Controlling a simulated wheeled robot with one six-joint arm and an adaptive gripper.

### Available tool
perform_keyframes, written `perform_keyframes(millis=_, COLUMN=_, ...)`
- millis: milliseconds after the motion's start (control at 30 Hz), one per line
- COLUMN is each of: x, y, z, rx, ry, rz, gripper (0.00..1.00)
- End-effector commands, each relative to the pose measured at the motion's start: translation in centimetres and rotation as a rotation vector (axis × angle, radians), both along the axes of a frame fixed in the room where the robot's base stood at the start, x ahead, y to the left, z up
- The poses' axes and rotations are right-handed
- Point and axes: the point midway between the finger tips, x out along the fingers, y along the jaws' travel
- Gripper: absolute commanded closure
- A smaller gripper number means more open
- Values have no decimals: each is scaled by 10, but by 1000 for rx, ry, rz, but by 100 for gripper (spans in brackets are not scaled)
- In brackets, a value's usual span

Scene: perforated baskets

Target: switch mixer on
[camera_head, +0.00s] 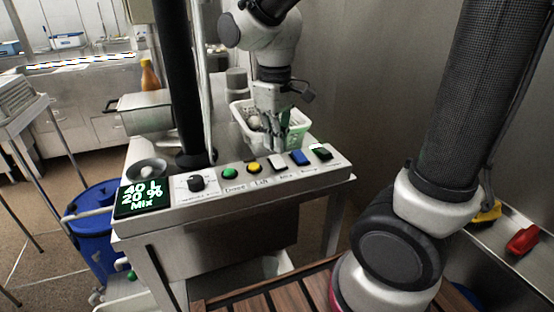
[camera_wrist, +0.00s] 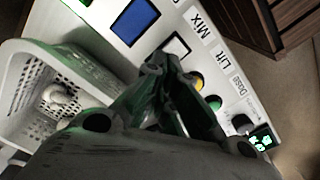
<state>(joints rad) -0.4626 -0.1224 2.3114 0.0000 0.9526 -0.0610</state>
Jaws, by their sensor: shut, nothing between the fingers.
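The control panel has a black screen (camera_head: 142,197) with green text reading "40 L 20 % Mix". Beside it are a black knob (camera_head: 196,183), a green button (camera_head: 230,173) and a yellow button (camera_head: 254,168). Then come a white square button (camera_head: 277,162) and a blue one (camera_head: 299,157). In the wrist view the label MIX stands by the white button (camera_wrist: 177,46). My gripper (camera_head: 284,148) is shut and empty, pointing down just behind the white and blue buttons. In the wrist view its fingertips (camera_wrist: 166,64) appear close to the white button; I cannot tell whether they touch it.
A white perforated basket (camera_head: 244,113) stands behind my gripper, with a pale round item (camera_wrist: 58,97) in it. A dark-topped button (camera_head: 320,151) is at the panel's right end. A blue barrel (camera_head: 95,225) stands left.

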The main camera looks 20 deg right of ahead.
Motion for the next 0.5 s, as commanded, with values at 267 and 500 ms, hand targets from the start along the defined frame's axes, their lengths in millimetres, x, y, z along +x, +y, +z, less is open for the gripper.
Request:
perform_keyframes(millis=267, x=0, y=0, z=-2, rx=0, ry=0, rz=0, gripper=100)
perform_keyframes(millis=500, x=0, y=0, z=-5, rx=0, ry=0, rz=0, gripper=100)
